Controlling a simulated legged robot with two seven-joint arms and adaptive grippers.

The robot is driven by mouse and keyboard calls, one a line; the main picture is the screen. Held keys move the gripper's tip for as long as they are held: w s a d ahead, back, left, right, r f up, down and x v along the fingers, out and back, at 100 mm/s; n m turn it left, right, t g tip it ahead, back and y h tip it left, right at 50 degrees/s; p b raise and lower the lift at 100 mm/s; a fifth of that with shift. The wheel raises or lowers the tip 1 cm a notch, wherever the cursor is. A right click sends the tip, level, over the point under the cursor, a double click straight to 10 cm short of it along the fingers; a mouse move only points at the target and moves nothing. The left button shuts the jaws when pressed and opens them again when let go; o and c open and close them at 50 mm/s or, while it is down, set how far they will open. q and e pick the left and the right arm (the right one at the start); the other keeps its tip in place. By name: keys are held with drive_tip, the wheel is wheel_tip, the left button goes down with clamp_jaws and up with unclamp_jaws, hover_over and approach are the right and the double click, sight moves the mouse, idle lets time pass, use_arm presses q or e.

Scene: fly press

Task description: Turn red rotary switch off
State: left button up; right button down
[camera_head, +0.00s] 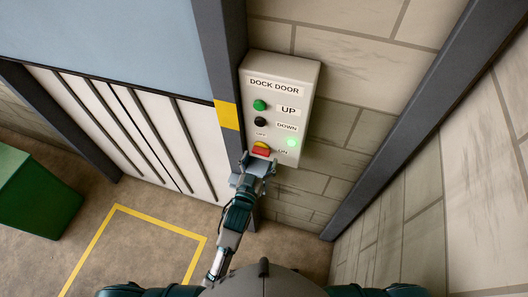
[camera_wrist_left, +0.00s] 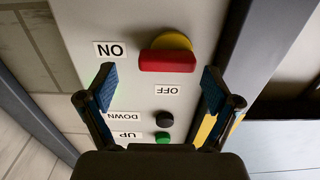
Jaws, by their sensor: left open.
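The red rotary switch (camera_head: 261,151) sits on a yellow round base low on the white DOCK DOOR box (camera_head: 277,71). In the left wrist view the red handle (camera_wrist_left: 167,61) lies roughly along the picture's width, with ON and OFF labels near it. My left gripper (camera_head: 257,163) is at the lower part of the box, just below the switch. In the left wrist view its fingers (camera_wrist_left: 158,85) are spread wide with the switch ahead, between and beyond the tips. I see no contact. My right gripper is not in view.
A green button (camera_head: 260,105) and a black button (camera_head: 260,122) sit above the switch. A green lamp (camera_head: 292,142) glows beside it. A dark door post (camera_head: 225,60) stands close left of the box. A green bin (camera_head: 35,190) is at far left.

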sight(261, 150)
use_arm(q)
drive_tip(key=shift+w+a, duration=0.25)
drive_tip(key=shift+w, duration=0.25)
drive_tip(key=shift+w+a, duration=0.25)
drive_tip(key=shift+w, duration=0.2)
drive_tip(key=shift+w+a, duration=0.15)
drive_tip(key=shift+w, duration=0.05)
drive_tip(key=shift+d, duration=0.9)
drive_tip(key=c, duration=0.7)
drive_tip(key=shift+s, duration=0.1)
drive_tip(key=c, duration=0.4)
drive_tip(key=shift+a, duration=0.1)
drive_tip(key=shift+c, duration=0.2)
drive_tip(key=shift+a, duration=0.35)
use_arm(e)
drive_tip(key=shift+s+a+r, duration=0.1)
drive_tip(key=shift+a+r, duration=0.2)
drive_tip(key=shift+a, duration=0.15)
